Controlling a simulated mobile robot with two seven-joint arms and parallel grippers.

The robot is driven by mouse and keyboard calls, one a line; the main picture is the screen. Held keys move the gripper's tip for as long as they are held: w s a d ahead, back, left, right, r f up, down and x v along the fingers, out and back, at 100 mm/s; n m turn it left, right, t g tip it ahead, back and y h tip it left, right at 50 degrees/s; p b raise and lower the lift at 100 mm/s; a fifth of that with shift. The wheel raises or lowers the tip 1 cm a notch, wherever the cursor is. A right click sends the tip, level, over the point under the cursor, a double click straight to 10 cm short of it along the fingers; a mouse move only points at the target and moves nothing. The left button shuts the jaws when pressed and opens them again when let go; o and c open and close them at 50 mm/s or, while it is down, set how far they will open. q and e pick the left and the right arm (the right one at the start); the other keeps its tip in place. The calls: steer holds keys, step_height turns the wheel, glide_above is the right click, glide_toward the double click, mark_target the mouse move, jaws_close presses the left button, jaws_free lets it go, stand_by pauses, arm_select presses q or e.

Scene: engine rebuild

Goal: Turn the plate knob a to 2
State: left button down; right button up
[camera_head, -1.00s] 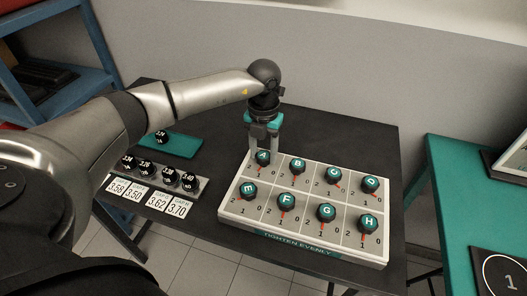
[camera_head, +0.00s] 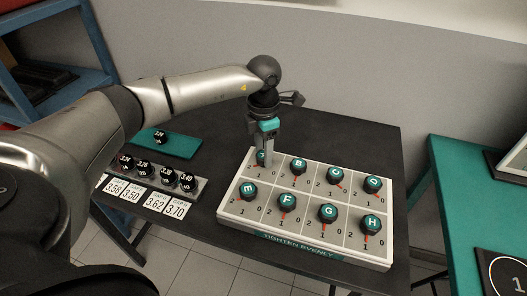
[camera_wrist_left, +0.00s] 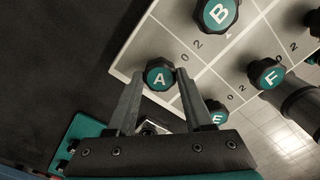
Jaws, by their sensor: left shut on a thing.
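The plate (camera_head: 232,211) is a pale panel with two rows of dark, teal-capped knobs lettered A to H, with 0, 1 and 2 marks around them. Knob A (camera_head: 260,156) is at its far left corner, partly hidden by my left gripper (camera_head: 267,160). In the left wrist view knob A (camera_wrist_left: 159,75) sits between the two fingertips of my left gripper (camera_wrist_left: 158,82), which is shut on it. The fingers point down onto the plate. The pointer of knob A and the mark it faces are hidden. My right gripper is out of view.
Knob B (camera_head: 299,166) is just right of knob A and knob E (camera_head: 248,190) just in front. A rack (camera_head: 203,184) of black weight-like pieces stands left of the plate, with a teal mat (camera_head: 180,146) behind. A teal table (camera_head: 455,190) is at right.

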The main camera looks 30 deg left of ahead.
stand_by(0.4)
arm_select(q)
steer(key=shift+c, duration=1.5)
jaws_free()
step_height(320, 180, up, 15)
steer(key=shift+r+p, duration=0.15)
steer(key=shift+p, duration=0.3)
